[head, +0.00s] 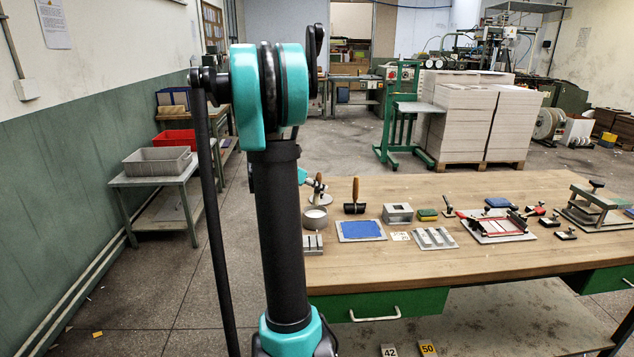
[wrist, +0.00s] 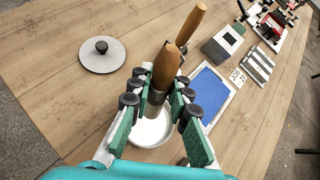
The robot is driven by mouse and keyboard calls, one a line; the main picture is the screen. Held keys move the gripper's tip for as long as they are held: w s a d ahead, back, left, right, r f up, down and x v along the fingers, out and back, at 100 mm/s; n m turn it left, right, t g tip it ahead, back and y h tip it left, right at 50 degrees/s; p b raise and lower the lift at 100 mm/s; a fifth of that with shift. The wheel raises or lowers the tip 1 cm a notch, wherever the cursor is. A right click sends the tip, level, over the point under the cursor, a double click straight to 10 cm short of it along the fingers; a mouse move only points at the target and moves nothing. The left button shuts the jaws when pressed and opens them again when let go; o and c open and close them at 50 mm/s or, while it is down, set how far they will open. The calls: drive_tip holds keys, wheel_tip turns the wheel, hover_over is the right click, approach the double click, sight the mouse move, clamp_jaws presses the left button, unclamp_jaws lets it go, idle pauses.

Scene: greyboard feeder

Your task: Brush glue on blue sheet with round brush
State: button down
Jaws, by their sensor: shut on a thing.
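My gripper (wrist: 158,92) is shut on the round brush (wrist: 167,66), which has a wooden handle and a grey metal collar. The brush stands over the white glue pot (wrist: 148,134) in the wrist view; its bristles are hidden, so I cannot tell whether they touch the glue. The pot also shows in the head view (head: 316,217), beside my arm. The blue sheet (wrist: 209,93) lies flat on a pale board to the right of the pot, and shows in the head view (head: 361,229). My gripper is mostly hidden behind my arm in the head view.
A round grey lid (wrist: 102,54) with a black knob lies left of the pot. A wooden-handled black tool (head: 355,206) stands behind the sheet. A grey box (head: 398,213) and slotted metal block (head: 435,238) lie to the right. The wooden table's front strip (head: 430,270) is clear.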

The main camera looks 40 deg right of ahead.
sight(317, 199)
drive_tip(key=shift+s+a+f, duration=0.1)
drive_tip(key=shift+a+f, duration=0.05)
drive_tip(key=shift+f, duration=0.7)
drive_tip(key=shift+s+a+f, duration=0.1)
drive_tip(key=shift+a+f, duration=0.05)
drive_tip(key=shift+f, duration=0.7)
drive_tip(key=shift+s+a+f, duration=0.1)
drive_tip(key=shift+a+f, duration=0.05)
drive_tip(key=shift+f, duration=0.7)
drive_tip(key=shift+r, duration=3)
drive_tip(key=shift+r, duration=0.1)
drive_tip(key=shift+r, duration=1.9)
drive_tip(key=shift+f, duration=0.1)
